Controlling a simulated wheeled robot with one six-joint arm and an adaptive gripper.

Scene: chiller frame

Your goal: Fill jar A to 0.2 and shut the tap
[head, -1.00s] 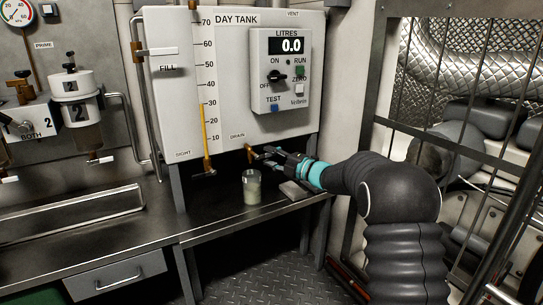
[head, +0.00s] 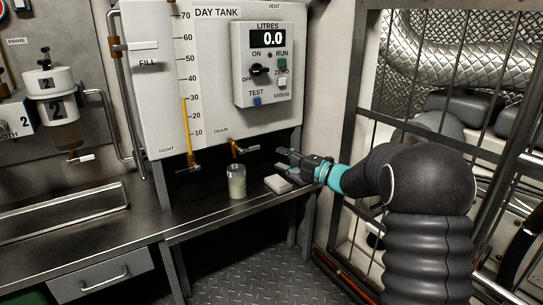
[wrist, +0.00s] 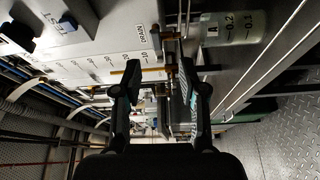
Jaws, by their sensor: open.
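Jar A (head: 237,183) stands upright on the steel bench below the day tank and holds pale, cloudy liquid. In the wrist view, jar A (wrist: 232,28) shows its A label and 0.2 and 0.1 marks; I cannot read the exact level. The brass drain tap (head: 237,148) sits above the jar, under the DRAIN label. I cannot tell from its small lever whether it is open, and no stream is clear. My gripper (head: 281,160) is open and empty, right of the tap and apart from it. In the wrist view my gripper (wrist: 153,76) shows its fingers spread.
A pale folded cloth or pad (head: 278,184) lies on the bench right of the jar. A barred cage (head: 400,130) stands close on the right.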

